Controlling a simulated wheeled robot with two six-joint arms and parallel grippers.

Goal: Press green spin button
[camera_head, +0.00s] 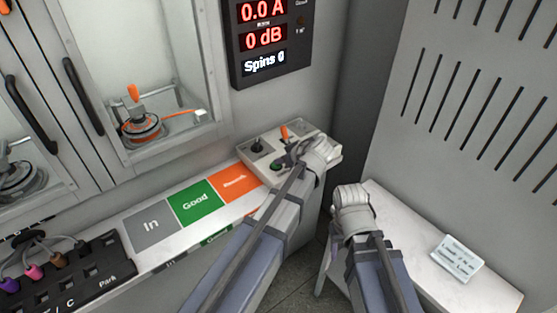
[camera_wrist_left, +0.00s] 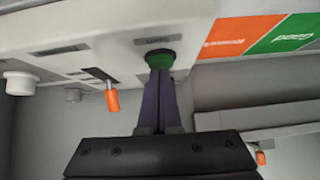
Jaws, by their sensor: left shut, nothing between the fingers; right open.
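The green spin button (camera_head: 276,167) sits on the light control box at the end of the counter. In the left wrist view the green button (camera_wrist_left: 159,58) is straight beyond my left fingertips. My left gripper (camera_head: 287,161) is shut and empty, its fingertips at the button. In the left wrist view the closed fingers (camera_wrist_left: 160,75) overlap the button's near edge. I cannot tell whether they press it. My right gripper (camera_head: 350,194) is open, beside the white side table, away from the box; its fingers are hard to make out.
The display (camera_head: 268,38) reads 0.0 A, 0 dB and Spins 0. In, Good and Rework patches (camera_head: 195,201) lie on the counter. A paper card (camera_head: 458,259) lies on the side table.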

